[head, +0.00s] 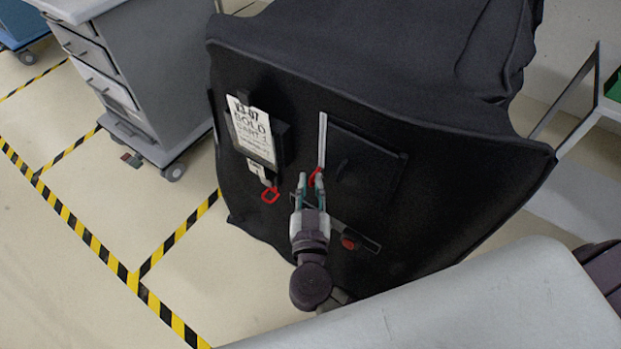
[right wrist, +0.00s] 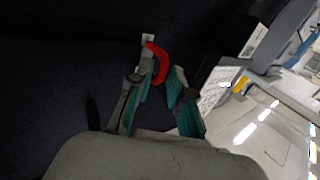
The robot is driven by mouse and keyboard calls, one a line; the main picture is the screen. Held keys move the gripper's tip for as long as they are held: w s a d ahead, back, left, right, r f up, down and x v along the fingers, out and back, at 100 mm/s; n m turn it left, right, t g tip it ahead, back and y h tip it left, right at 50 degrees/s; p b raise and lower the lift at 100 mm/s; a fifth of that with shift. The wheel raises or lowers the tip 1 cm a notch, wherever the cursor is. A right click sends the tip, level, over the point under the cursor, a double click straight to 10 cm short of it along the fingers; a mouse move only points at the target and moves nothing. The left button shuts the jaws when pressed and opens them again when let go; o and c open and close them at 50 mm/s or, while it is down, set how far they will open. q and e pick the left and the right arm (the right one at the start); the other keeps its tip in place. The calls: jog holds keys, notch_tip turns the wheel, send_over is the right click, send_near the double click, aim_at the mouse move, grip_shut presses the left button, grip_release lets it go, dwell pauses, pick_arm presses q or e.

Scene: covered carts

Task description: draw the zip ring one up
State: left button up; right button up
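The black cover (head: 400,100) drapes over a cart. A pale zip strip (head: 322,135) runs upright on its front, and a red zip ring (head: 316,178) hangs at its lower end. My right gripper (head: 311,178) is at this ring, its two fingers apart. In the right wrist view, the red ring (right wrist: 161,66) shows between the fingertips of the right gripper (right wrist: 163,75), closer to the left finger. I cannot tell whether they touch. My left gripper is not in view.
A white label (head: 252,130) hangs left of the zip, with another red ring (head: 270,195) below it. A dark flap (head: 365,165) lies right of the zip, and a red round piece (head: 349,243) lower down. A grey drawer cart (head: 120,75) stands at left.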

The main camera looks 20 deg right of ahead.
jog(key=shift+w+d, duration=0.2)
jog(key=shift+w, duration=0.4)
grip_shut()
notch_tip(320, 180, up, 14)
jog(key=p, duration=1.9)
jog(key=shift+r, duration=0.2)
jog(key=shift+f, duration=0.1)
